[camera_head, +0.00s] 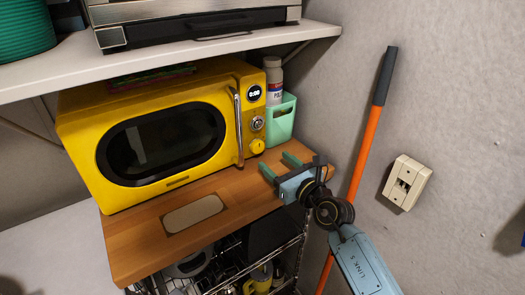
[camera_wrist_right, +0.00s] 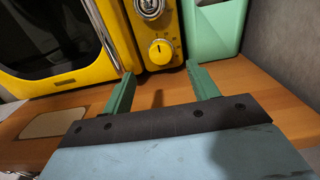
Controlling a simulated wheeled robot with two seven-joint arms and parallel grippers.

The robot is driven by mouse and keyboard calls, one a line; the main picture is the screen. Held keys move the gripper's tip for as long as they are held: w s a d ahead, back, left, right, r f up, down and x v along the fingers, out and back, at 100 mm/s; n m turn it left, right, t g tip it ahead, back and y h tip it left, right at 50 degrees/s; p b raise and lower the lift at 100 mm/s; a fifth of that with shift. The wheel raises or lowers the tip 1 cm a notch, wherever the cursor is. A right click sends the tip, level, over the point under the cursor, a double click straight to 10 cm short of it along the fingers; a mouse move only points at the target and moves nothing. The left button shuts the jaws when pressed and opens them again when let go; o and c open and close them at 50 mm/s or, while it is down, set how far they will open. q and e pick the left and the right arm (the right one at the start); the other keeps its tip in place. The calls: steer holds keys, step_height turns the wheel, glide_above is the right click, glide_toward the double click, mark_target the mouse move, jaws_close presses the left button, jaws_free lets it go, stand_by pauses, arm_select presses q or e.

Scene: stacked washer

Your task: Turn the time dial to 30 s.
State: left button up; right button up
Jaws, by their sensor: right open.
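A yellow microwave (camera_head: 160,130) stands on a wooden shelf board. Its control panel has a small display (camera_head: 255,93) at the top that seems to read 0:00. Below it are a silver dial (camera_head: 257,124) and a yellow dial (camera_head: 257,146). In the right wrist view, the silver dial (camera_wrist_right: 150,8) is cut off by the top edge. The yellow dial (camera_wrist_right: 160,51) shows whole, its pointer mark roughly upward. My right gripper (camera_head: 276,163) is open and empty, below and in front of the yellow dial, apart from it. Its green fingers (camera_wrist_right: 160,72) point towards the panel. My left gripper is out of view.
The microwave's vertical door handle (camera_head: 238,125) is left of the dials. A mint-green container (camera_head: 281,119) and a white bottle (camera_head: 272,75) stand on the right. A grey patch (camera_head: 193,214) lies on the wooden board (camera_head: 135,240). An orange pole (camera_head: 365,150) leans by the wall.

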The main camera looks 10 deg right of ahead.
mark_target(259, 147)
steer(key=b+x, duration=0.1)
steer(key=x, duration=0.6)
steer(key=shift+w, duration=0.1)
steer(key=c, duration=0.9)
